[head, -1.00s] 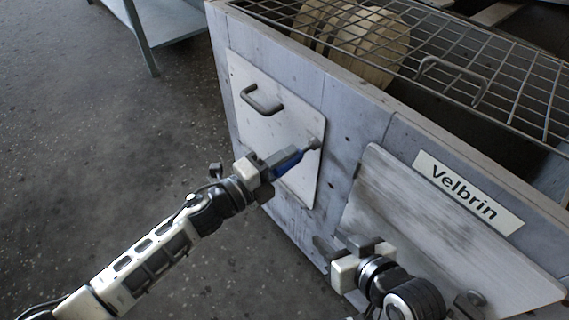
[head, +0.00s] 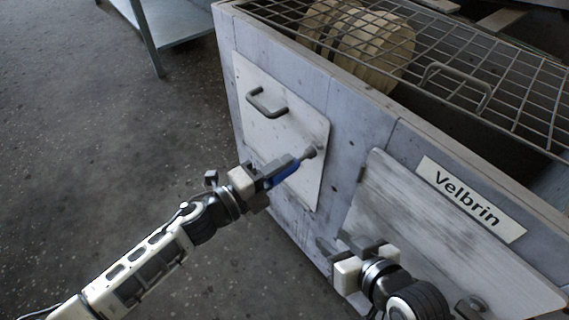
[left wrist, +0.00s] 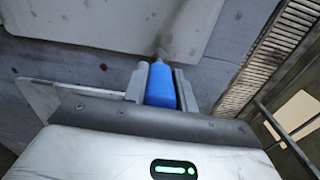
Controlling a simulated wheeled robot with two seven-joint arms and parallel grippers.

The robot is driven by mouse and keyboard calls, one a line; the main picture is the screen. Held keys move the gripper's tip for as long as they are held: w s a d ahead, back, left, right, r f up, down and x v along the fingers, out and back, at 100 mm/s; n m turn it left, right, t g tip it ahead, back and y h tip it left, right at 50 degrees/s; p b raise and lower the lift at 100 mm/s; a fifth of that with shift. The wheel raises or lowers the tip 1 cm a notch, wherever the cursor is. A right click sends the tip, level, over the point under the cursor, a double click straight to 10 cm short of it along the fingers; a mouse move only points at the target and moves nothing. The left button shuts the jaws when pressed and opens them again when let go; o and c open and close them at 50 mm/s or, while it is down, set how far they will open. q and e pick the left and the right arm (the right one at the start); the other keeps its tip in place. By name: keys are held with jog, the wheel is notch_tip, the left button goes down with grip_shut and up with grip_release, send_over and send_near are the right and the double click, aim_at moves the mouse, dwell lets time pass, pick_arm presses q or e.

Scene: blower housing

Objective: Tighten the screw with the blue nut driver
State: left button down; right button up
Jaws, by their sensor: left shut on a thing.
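The blue nut driver (head: 284,176) is held in my left gripper (head: 277,171), which is shut on its blue handle. Its grey shaft and socket end (head: 309,153) point up and right at the white cover panel (head: 265,125), near the panel's right edge. In the left wrist view the blue handle (left wrist: 161,88) sits between the fingers, its shaft pointing at the panel (left wrist: 120,18). I cannot make out the screw apart from the socket end, nor whether they touch. My right gripper (head: 350,243) is open and empty, low in front of the housing.
The grey housing (head: 360,120) has a handle (head: 268,103) on its cover panel and a wire grille (head: 470,75) on top. A "Velbrin" label (head: 470,199) sits above a slanted plate (head: 420,225). Floor at left is clear; a table (head: 180,20) stands behind.

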pick_arm(q)
jog(key=p+v, duration=0.1)
jog(key=v, duration=0.9)
jog(key=shift+s+a, duration=0.2)
jog(key=shift+a, duration=0.15)
dwell(0.7)
